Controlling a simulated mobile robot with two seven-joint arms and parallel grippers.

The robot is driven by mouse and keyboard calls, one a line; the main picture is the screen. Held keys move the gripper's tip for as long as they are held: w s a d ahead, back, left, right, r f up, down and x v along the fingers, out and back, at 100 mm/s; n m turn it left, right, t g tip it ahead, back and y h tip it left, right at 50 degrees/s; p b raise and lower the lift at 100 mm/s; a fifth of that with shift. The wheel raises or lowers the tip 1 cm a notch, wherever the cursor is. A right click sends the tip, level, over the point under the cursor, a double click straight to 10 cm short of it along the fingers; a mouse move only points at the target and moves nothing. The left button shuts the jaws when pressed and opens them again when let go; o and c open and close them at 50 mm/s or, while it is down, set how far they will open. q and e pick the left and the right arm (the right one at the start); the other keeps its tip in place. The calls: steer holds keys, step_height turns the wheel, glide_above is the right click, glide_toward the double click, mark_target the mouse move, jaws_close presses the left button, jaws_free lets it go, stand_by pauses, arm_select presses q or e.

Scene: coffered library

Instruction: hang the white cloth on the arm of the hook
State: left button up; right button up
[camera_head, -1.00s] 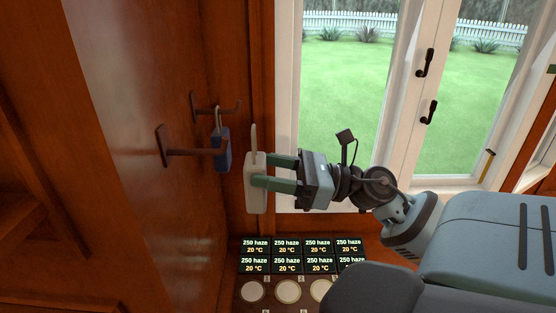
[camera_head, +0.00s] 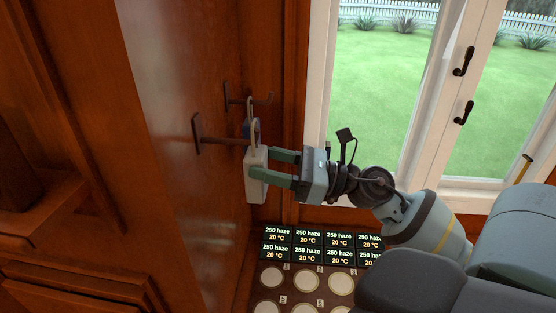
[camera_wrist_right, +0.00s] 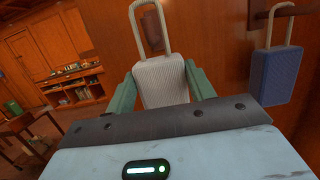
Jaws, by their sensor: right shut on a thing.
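The white cloth (camera_head: 256,178) is a pale ribbed block with a tall loop (camera_head: 252,122) on top. My right gripper (camera_head: 262,168) is shut on it and holds it upright beside the wall. The cloth also shows between the fingers in the right wrist view (camera_wrist_right: 161,82). The nearer dark hook (camera_head: 196,134) has a straight arm (camera_head: 222,140) that reaches to the cloth's loop in the head view; I cannot tell whether its tip is inside the loop. My left gripper is not in view.
A blue cloth (camera_wrist_right: 281,75) hangs by its loop from a hook on the right in the wrist view; in the head view it is mostly hidden behind the white one. A farther hook (camera_head: 228,97) is on the wall. Display tiles (camera_head: 308,247) and round pale discs (camera_head: 307,279) lie below.

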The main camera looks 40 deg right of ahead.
mark_target(245, 175)
steer(key=shift+w+a+f+p, duration=0.1)
steer(key=shift+w+a+p, duration=0.45)
steer(key=shift+w+a, duration=0.7)
steer(key=shift+w+a+f+b, duration=0.15)
steer(key=shift+w+f+b, duration=0.15)
steer(key=shift+f, duration=0.3)
steer(key=shift+w+a+f+b, duration=0.1)
steer(key=shift+w+f+b, duration=0.05)
steer(key=shift+f+b, duration=0.35)
steer(key=shift+f, duration=0.15)
steer(key=o, duration=1.6)
steer(key=shift+c, duration=0.2)
steer(key=shift+f, duration=0.1)
